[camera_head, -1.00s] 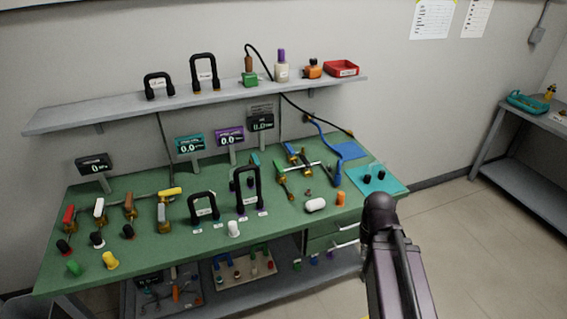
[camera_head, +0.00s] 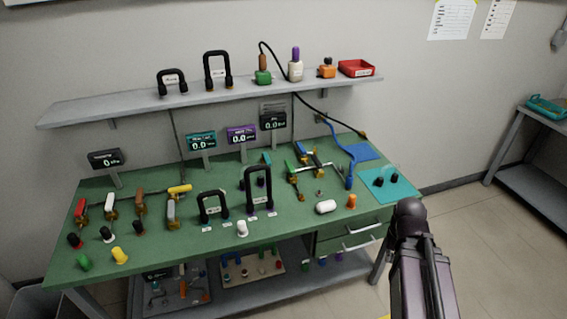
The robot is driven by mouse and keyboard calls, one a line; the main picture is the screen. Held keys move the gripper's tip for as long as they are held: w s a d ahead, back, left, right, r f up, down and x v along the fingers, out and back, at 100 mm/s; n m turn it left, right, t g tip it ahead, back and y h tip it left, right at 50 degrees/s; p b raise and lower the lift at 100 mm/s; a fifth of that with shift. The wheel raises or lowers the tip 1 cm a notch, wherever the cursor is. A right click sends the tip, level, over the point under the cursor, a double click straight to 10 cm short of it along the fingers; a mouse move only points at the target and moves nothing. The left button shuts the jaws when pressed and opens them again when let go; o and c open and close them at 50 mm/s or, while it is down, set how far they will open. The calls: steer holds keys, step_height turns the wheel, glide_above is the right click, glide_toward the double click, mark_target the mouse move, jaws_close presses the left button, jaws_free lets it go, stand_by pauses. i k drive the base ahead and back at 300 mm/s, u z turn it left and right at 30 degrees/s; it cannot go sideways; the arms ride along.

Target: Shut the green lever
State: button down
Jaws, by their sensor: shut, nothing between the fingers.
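A lever with a green handle (camera_head: 290,167) stands on the right half of the green workbench, on brass-coloured pipework. Its handle slants across the picture, and it is too small to tell whether it is open or shut. A lever with a blue handle (camera_head: 301,150) sits just behind it on the same pipework. My arm shows at the lower right, in front of the bench and well apart from the green lever. My gripper cannot be made out in this view.
The bench (camera_head: 150,258) also carries several levers at the left, two black hoop handles and a white cylinder (camera_head: 325,207). A blue hose (camera_head: 346,165) and a teal mat (camera_head: 404,190) lie right of the green lever. A shelf (camera_head: 110,109) overhangs the back. Floor is clear at right.

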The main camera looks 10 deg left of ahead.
mark_target(291, 168)
steer(key=u, duration=0.05)
steer(key=i, duration=0.95)
steer(key=z, duration=0.05)
